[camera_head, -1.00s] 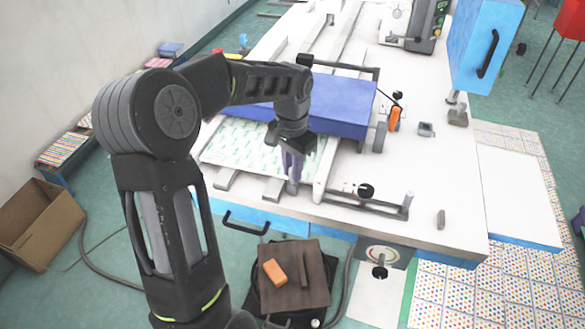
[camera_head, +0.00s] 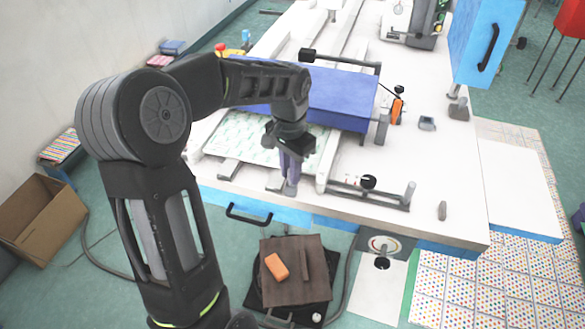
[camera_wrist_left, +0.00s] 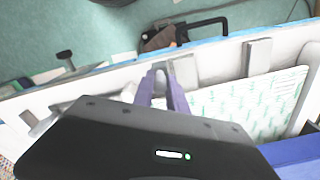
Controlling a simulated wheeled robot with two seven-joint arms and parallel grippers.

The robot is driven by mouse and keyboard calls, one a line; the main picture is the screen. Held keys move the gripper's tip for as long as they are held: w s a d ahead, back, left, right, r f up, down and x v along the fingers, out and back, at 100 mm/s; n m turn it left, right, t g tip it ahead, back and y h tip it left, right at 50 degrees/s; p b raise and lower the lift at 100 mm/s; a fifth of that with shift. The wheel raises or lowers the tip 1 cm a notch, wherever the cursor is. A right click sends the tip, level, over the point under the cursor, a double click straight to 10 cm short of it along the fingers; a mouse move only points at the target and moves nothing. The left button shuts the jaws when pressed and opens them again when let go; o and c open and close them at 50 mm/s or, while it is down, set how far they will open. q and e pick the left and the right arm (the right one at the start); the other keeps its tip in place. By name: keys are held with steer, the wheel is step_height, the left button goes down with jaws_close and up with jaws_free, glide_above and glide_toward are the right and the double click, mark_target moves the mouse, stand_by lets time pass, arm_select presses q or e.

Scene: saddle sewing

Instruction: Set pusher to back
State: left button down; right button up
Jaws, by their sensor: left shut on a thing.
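My left gripper (camera_head: 291,187) has purple fingers and reaches down to the front edge of the white table (camera_head: 455,215). It is shut on a small grey piece, likely the pusher, that is mostly hidden between the fingers. In the left wrist view the fingers (camera_wrist_left: 160,80) are close together, beside a grey bar end (camera_wrist_left: 184,72). A white sheet with green print (camera_head: 255,138) lies behind and left of the gripper, partly under the blue box-shaped cover (camera_head: 340,98). My right gripper is not in view.
A grey rail with a black knob (camera_head: 368,181) lies right of the gripper. An orange-handled clamp (camera_head: 396,108) stands by the blue cover. Below the front edge are a black drawer handle (camera_head: 248,214) and a brown board (camera_head: 292,290) with an orange block (camera_head: 276,266).

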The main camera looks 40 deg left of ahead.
arm_select(q)
steer(key=shift+s+f, duration=0.1)
steer(key=shift+s, duration=0.05)
steer(key=c, duration=1.3)
jaws_free()
step_height(320, 180, up, 8)
steer(key=shift+f+b, duration=0.1)
steer(key=shift+b, duration=0.2)
